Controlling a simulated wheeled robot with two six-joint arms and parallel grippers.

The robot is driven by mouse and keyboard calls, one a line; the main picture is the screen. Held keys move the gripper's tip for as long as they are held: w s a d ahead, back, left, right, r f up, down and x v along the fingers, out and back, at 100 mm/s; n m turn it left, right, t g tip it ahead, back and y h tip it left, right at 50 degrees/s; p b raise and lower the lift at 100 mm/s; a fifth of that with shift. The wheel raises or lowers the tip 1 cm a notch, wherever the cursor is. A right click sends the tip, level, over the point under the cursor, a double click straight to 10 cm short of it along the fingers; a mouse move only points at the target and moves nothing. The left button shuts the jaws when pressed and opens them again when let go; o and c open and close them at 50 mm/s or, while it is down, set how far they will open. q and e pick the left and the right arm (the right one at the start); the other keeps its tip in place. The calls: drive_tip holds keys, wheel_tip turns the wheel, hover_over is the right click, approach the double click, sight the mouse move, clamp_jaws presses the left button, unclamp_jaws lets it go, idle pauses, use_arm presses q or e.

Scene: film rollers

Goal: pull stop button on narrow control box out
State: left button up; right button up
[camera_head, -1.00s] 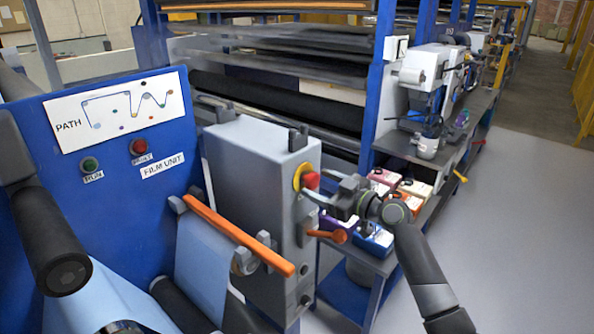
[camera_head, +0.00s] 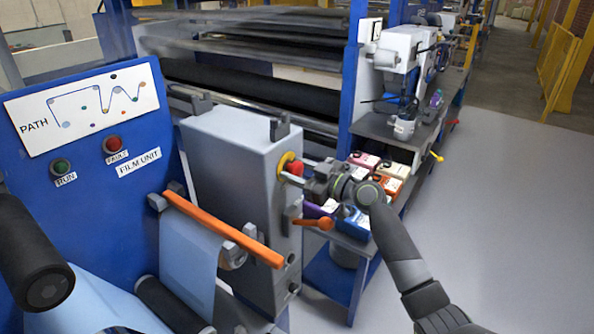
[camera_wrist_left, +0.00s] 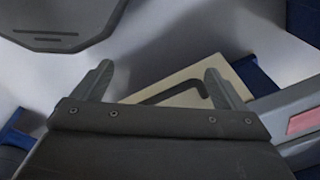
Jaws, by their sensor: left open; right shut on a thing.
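The narrow control box (camera_head: 235,185) is the tall grey box in the middle of the head view. The red stop button (camera_head: 295,168) sticks out of its right-hand face, in front of a yellow ring (camera_head: 284,161). My right gripper (camera_head: 298,172) reaches in from the right and is shut on the red button; its fingers hide part of it. My left gripper (camera_wrist_left: 156,70) shows only in the left wrist view, with its fingers apart and nothing between them. A beige plate with a dark hooked bar lies beyond those fingers.
An orange lever (camera_head: 314,223) sits below the button, close under my right arm. A long orange bar (camera_head: 222,229) crosses in front of the box. The blue film unit panel (camera_head: 92,181) is at left. Coloured cartons (camera_head: 363,161) stand on a shelf behind my right gripper.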

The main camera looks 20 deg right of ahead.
drive_tip(key=shift+c, duration=1.1)
drive_tip(key=shift+s+d+f+b, duration=0.1)
drive_tip(key=shift+f+b, duration=0.1)
drive_tip(key=shift+b, duration=0.65)
drive_tip(key=shift+s+d+r+b, duration=0.1)
drive_tip(key=shift+s+d+b, duration=0.15)
drive_tip(key=shift+s+b, duration=0.15)
drive_tip(key=o, duration=1.1)
drive_tip(key=shift+o, duration=1.3)
drive_tip(key=shift+s+d+r, duration=0.15)
